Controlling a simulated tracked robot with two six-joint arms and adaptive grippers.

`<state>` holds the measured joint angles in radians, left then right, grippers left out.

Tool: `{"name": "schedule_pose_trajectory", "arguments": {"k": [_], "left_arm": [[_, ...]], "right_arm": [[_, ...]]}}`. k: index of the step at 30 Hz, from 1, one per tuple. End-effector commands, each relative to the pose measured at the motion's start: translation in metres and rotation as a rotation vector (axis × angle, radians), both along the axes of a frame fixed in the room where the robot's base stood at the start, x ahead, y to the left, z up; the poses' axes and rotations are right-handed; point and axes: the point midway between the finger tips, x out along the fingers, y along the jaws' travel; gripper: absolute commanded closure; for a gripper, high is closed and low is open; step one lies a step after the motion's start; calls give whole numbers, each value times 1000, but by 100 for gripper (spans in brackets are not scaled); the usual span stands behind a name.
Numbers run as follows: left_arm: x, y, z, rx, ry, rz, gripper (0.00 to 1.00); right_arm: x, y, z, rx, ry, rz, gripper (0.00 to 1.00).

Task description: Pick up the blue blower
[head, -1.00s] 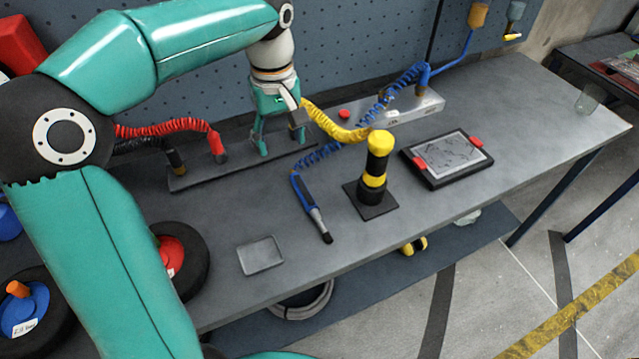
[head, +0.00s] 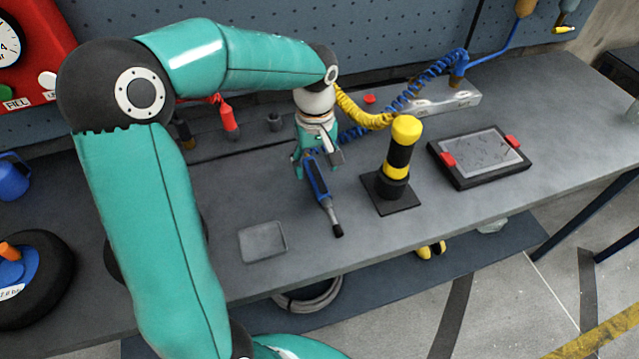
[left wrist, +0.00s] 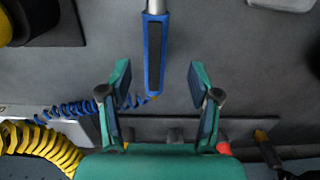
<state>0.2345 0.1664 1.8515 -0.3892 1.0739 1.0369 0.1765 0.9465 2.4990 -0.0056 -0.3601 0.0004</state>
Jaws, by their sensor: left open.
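The blue blower (head: 317,183) lies on the grey workbench (head: 340,235), its thin dark nozzle pointing toward the bench's front edge. A coiled blue hose runs from its back end toward the back of the bench. My left gripper (head: 309,168) is above the blower's handle end, open and empty. In the left wrist view the blower (left wrist: 155,50) lies ahead, between the lines of the two open fingers, its back end near the fingertips of my gripper (left wrist: 157,78). I cannot tell the exact height gap. My right gripper is not in view.
A yellow-and-black cylinder (head: 400,150) stands on a black base just right of the blower. A shallow grey tray (head: 264,256) lies to the left front. A black framed panel with red clips (head: 445,160) lies further right. A yellow coiled hose (head: 365,118) is behind.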

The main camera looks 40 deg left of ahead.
Motion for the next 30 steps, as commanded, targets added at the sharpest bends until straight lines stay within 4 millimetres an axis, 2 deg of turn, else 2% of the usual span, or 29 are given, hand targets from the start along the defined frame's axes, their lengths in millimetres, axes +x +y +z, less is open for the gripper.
{"name": "schedule_pose_trajectory", "arguments": {"k": [8, 15, 18, 25, 26, 30], "left_arm": [[1, 0, -18, 0, 2, 1, 38], [6, 1, -51, 0, 2, 2, 38], [6, 1, -59, 0, 0, 2, 38], [6, 1, -62, 0, -1, 2, 38], [6, 1, -62, 0, -1, 2, 39], [6, 1, -61, 0, -1, 2, 62]], "right_arm": [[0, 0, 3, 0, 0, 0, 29], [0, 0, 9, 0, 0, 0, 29], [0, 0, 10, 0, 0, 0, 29], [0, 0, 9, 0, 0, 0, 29], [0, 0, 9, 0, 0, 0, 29], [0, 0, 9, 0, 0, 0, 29]]}}
